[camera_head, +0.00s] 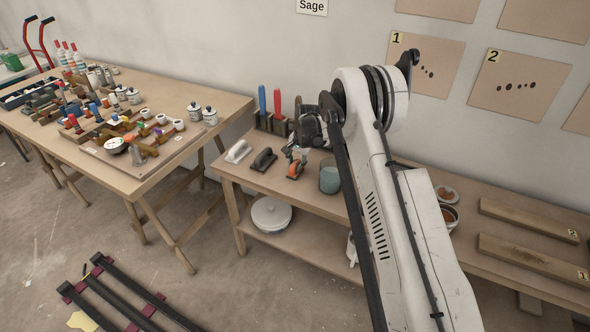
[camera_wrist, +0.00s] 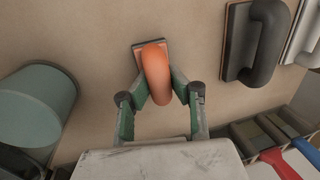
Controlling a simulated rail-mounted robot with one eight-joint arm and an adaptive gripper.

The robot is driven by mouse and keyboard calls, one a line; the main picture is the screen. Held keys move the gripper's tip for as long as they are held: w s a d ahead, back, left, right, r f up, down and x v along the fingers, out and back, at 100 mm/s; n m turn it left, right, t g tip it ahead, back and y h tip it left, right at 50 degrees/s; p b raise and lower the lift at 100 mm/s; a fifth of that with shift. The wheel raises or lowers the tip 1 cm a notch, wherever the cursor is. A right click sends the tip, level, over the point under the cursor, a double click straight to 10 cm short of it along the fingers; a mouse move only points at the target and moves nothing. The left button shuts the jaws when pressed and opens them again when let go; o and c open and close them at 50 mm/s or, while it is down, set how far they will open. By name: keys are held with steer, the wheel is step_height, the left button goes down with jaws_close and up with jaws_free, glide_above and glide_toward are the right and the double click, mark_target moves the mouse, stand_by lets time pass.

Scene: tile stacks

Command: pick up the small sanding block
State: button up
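The small sanding block has an orange handle on a dark-edged base. It sits on the wooden bench in the head view (camera_head: 295,171). It also shows near the middle of the wrist view (camera_wrist: 156,70). My gripper (camera_head: 297,154) is directly above it, pointing down. In the wrist view my gripper's green fingers (camera_wrist: 160,88) stand apart, one on each side of the orange handle's near end. They are very close to it; whether they touch it is hard to tell. The block appears to rest on the bench top.
A black-handled sanding block (camera_head: 263,159) and a white-handled one (camera_head: 238,151) lie to the left. A teal cup (camera_head: 330,176) stands close on the right. A rack with red and blue handled tools (camera_head: 272,124) is behind. Little free room surrounds my gripper.

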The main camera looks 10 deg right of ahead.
mark_target(294, 162)
jaws_close()
steer(key=shift+r, duration=0.4)
steer(key=r, duration=0.3)
steer(key=shift+s+a+r, duration=0.15)
steer(key=shift+a+r, duration=0.15)
steer(key=shift+r, duration=0.1)
steer(key=s+a+r, duration=0.5)
steer(key=a+r, duration=0.1)
steer(key=a, duration=0.3)
steer(key=shift+s+a+r+b, duration=0.2)
steer(key=shift+s+b, duration=0.1)
steer(key=shift+s, duration=0.05)
